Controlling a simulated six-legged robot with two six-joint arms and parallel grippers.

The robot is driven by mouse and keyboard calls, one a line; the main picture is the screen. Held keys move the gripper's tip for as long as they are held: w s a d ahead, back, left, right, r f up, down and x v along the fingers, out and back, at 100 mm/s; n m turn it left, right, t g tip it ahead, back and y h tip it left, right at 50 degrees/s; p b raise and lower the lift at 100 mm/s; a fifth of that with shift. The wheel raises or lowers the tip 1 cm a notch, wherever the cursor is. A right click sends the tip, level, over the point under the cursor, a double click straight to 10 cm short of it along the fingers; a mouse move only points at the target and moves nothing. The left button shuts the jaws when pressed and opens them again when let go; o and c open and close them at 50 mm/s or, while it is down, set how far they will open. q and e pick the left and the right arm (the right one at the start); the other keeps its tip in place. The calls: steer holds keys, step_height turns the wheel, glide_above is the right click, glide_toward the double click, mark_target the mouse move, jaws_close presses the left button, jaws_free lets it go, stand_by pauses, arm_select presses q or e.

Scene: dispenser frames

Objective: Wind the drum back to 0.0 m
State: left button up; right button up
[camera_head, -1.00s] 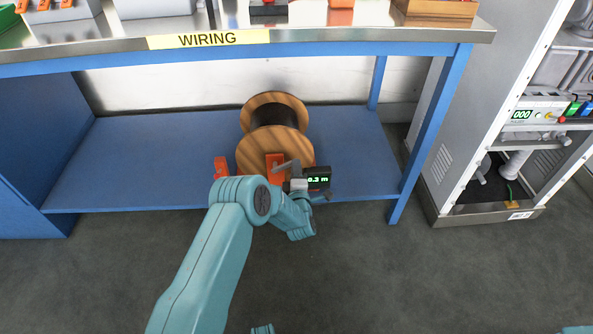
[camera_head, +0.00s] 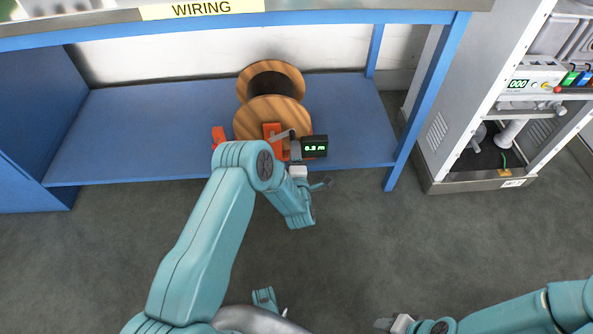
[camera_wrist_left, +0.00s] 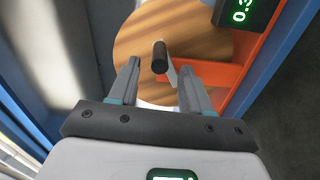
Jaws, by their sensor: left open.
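The drum (camera_head: 272,117) is a wooden reel with dark cable, lying in an orange stand (camera_head: 219,137) on the blue lower shelf. A small black display (camera_head: 314,146) at its right reads 0.3 m; the wrist view shows part of this display (camera_wrist_left: 241,10). A grey crank sits on the drum's near side, and its dark handle (camera_wrist_left: 160,56) shows in the left wrist view. My left gripper (camera_wrist_left: 160,75) is open, with the handle appearing between its fingertips and gaps on both sides. My right gripper (camera_head: 388,324) is low at the bottom edge; its jaws are unclear.
The blue bench's shelf (camera_head: 130,135) has free room left and right of the drum. A bench leg (camera_head: 400,165) stands right of it. A grey cabinet (camera_head: 445,130) with instruments is farther right. The floor in front is clear.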

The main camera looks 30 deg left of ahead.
arm_select(q)
steer(key=p+v, duration=0.2)
steer(key=v, duration=0.8)
step_height(320, 180, up, 5)
steer(key=w+a, duration=0.1)
steer(key=a, duration=0.2)
steer(key=s+d+f+m+g+h, duration=0.3)
steer(key=s+d+m+g+h, duration=0.15)
steer(key=s+m, duration=0.35)
steer(key=s+d+f+m+g+h, duration=0.35)
steer(key=s+d+m+g, duration=0.25)
steer(key=s, duration=0.3)
steer(key=s+d+f+m+g+h, duration=0.3)
steer(key=s+d+m+g+h, duration=0.2)
steer(key=s+m, duration=0.3)
step_height(320, 180, up, 28)
steer(key=p, duration=2.8)
steer(key=shift+s+n+p, duration=0.3)
steer(key=shift+s+p, duration=0.05)
steer(key=shift+s, duration=0.1)
